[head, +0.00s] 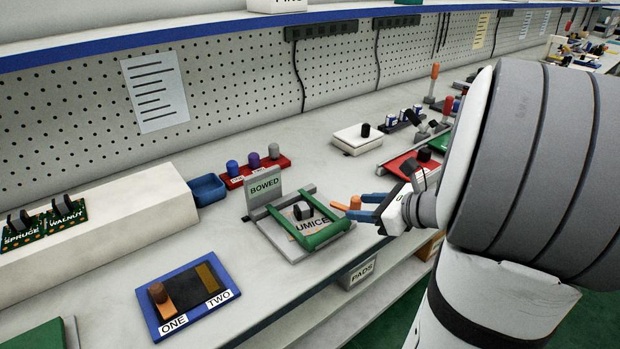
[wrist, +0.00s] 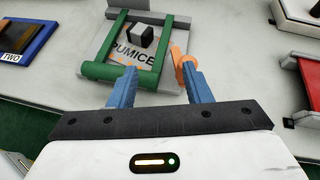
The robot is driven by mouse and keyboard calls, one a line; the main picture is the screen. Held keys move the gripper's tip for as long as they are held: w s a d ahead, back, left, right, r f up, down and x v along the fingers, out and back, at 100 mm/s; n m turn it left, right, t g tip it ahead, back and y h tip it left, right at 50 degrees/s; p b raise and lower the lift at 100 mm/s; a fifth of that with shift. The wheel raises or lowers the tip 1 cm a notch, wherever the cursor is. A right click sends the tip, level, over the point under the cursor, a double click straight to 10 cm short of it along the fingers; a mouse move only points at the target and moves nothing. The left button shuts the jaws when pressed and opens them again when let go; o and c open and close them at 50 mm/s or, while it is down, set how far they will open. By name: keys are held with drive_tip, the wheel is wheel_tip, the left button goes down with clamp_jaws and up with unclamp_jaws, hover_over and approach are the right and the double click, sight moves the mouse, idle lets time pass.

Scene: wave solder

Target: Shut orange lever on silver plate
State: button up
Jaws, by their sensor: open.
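The silver plate (head: 268,228) lies on the bench with a green frame (head: 325,235) over it. It also shows in the wrist view (wrist: 90,48), with a card reading "PUMICE" and a dark block on it. The orange lever (head: 340,206) sticks out at the plate's right side. In the wrist view the orange lever (wrist: 177,52) is partly hidden by my right finger. My gripper (head: 357,206) is open, its blue fingers at the plate's right-hand side. In the wrist view my gripper (wrist: 158,82) has the lever by the right fingertip; contact is unclear.
A "BOWED" sign (head: 265,185) stands behind the plate. A blue board marked ONE and TWO (head: 168,322) lies to the left with its own orange-brown knob (head: 157,292). A red tray (head: 402,166) is at the right. Bare bench lies between these.

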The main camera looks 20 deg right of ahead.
sight(360, 202)
drive_tip(key=d, duration=0.1)
drive_tip(key=d+m, duration=0.1)
drive_tip(key=d+m+t, duration=0.1)
drive_tip(key=shift+w+f+h, duration=0.25)
drive_tip(key=shift+f+h, duration=0.05)
drive_tip(key=shift+f, duration=0.05)
drive_tip(key=shift+w+f+t+b, duration=0.1)
drive_tip(key=shift+w+t+b, duration=0.2)
drive_tip(key=b+x, duration=0.1)
drive_tip(key=x, duration=0.6)
drive_tip(key=shift+a, duration=0.1)
clamp_jaws()
